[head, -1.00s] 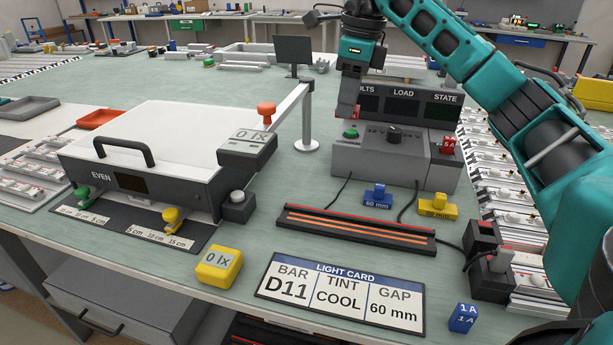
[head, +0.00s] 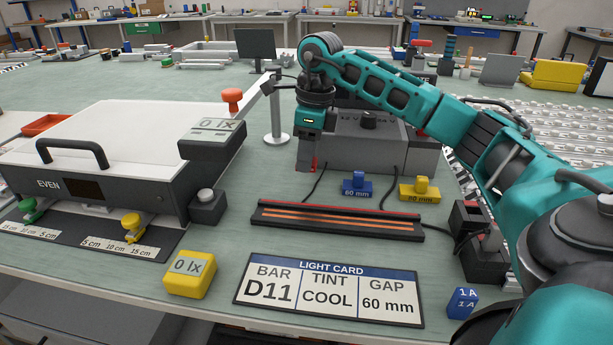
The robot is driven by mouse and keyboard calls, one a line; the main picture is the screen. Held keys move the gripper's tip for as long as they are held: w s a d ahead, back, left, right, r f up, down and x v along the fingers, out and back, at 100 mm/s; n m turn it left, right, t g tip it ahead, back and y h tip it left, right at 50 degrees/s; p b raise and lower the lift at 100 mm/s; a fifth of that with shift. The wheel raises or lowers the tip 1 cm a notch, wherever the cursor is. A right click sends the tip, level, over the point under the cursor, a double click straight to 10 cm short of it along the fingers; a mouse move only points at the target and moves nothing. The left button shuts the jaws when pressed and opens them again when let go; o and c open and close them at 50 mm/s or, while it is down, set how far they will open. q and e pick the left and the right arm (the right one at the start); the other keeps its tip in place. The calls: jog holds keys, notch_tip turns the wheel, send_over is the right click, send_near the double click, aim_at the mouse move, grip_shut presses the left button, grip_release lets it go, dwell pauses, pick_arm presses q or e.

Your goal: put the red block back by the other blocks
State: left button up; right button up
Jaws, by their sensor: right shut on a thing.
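My right gripper (head: 308,163) points down, shut on the red block (head: 313,163), of which only a narrow strip shows between the fingers. It is low at the left front of the grey supply box. I cannot tell whether the block touches the table. The blue block (head: 357,186), marked 60 mm, stands on the table to the right of the gripper. The yellow block (head: 419,191), marked 80 mm, stands further right. My left gripper is out of view.
A grey supply box (head: 365,145) stands right behind the gripper. A dark bar with orange strips (head: 337,221) lies in front of the blocks, with cables nearby. A post (head: 277,120) stands to the left.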

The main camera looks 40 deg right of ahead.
aim_at(307, 187)
jog(key=shift+f, duration=0.7)
jog(key=shift+f+b, duration=0.35)
jog(key=shift+f, duration=1.25)
jog(key=shift+f, duration=0.15)
jog(key=o, duration=1.1)
jog(key=shift+c, duration=0.2)
